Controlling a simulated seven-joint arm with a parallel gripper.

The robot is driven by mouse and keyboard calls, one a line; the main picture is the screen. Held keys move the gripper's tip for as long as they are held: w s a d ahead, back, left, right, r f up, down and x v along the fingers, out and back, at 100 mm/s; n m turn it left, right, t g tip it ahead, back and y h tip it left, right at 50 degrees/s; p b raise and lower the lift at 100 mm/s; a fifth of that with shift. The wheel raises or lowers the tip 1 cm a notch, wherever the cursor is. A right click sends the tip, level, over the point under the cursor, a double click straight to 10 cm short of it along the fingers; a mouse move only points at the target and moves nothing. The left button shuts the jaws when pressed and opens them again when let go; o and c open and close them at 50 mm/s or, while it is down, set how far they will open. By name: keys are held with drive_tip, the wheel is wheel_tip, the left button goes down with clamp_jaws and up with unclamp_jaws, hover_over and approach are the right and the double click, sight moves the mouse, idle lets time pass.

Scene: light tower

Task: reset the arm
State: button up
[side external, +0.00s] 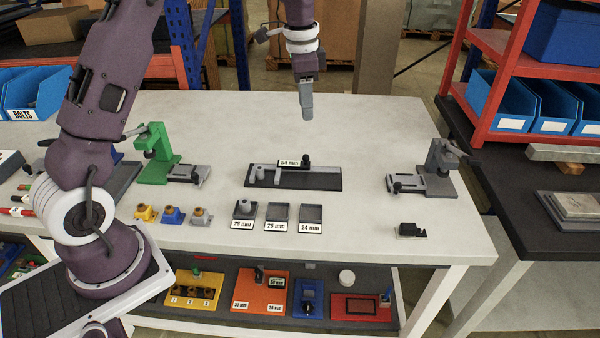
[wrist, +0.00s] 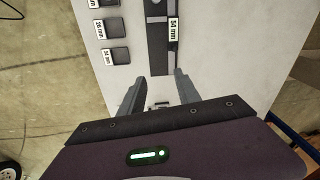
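My gripper (side external: 307,112) hangs above the back middle of the white table (side external: 390,115), well clear of the surface. In the wrist view my gripper (wrist: 160,88) shows its two grey fingers spread apart, with nothing held between them. Below and in front of it, a dark fixture labelled 54 mm (side external: 318,178) lies on the table. The fixture also shows in the wrist view (wrist: 158,50), beyond the fingertips. My arm reaches up from the left and over the table; its upper part is outside the side view.
A green clamp fixture (side external: 157,160) stands left and a grey one (side external: 440,160) right. Size-labelled trays (side external: 278,212) and small coloured blocks (side external: 172,214) lie along the front. A red shelf (side external: 495,70) with blue bins stands at right. The back of the table is clear.

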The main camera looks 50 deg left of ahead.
drive_tip(key=s+d+r+n+t, duration=0.1)
drive_tip(key=s+d+r+n, duration=0.1)
drive_tip(key=s+d+r, duration=0.5)
drive_tip(key=s+d+r+n+t, duration=0.15)
drive_tip(key=s+r, duration=0.35)
drive_tip(key=s, duration=0.5)
drive_tip(key=s+d+f+n+t, duration=0.1)
drive_tip(key=s+f, duration=0.1)
drive_tip(key=s, duration=0.6)
drive_tip(key=s+d+f+n+t, duration=0.1)
drive_tip(key=s+n, duration=0.1)
drive_tip(key=s, duration=0.6)
drive_tip(key=shift+d+f, duration=0.4)
